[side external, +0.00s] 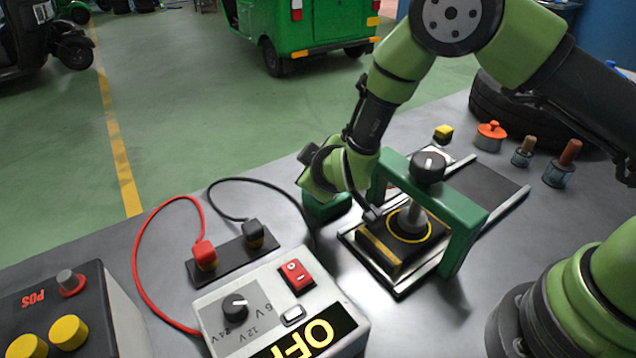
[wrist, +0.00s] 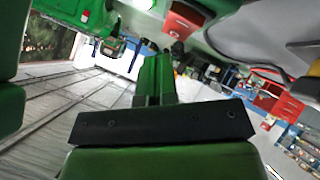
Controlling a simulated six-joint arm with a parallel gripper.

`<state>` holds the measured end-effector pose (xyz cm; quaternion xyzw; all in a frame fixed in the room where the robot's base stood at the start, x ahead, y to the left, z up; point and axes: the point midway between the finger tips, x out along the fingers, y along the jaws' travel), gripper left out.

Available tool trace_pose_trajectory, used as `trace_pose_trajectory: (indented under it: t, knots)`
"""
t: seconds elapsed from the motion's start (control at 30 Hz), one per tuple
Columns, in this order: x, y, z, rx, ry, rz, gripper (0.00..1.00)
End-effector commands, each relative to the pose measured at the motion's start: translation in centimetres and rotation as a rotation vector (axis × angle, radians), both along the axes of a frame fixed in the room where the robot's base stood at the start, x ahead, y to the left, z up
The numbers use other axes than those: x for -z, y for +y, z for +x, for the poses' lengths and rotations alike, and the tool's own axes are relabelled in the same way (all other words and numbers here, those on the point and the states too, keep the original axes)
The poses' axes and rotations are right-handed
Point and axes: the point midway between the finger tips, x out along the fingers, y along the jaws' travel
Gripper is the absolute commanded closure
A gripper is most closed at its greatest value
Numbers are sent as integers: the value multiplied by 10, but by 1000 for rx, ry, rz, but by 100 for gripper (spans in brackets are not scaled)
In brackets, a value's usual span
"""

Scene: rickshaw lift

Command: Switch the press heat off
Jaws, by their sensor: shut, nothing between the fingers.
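The press has a green frame (side external: 462,235) with a black knob (side external: 429,166) with a white mark on top of its metal post. A black block with yellow edging (side external: 385,252) sits under the frame. A grey control box (side external: 217,308) in front carries a red switch (side external: 296,276), a dial marked 6 V, 12 V and 24 V (side external: 235,307) and a panel reading OFF in yellow (side external: 310,335). My gripper (wrist: 154,62) is shut and empty in the wrist view. In the side view my wrist is left of the press frame, and my fingertips are hard to make out.
A red and a black cable clip (side external: 205,253) stand on a dark strip left of the press. Another box with yellow buttons (side external: 68,331) is at the lower left. Small pots (side external: 490,136) and a tyre (side external: 505,105) lie behind the press.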

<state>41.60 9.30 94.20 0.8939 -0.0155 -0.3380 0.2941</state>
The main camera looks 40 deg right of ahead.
Motion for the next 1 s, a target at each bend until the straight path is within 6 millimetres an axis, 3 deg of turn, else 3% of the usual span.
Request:
trace_pose_trajectory:
  t: [1.0]
  knots:
    - [11,0,2,-1,-1,0,100]
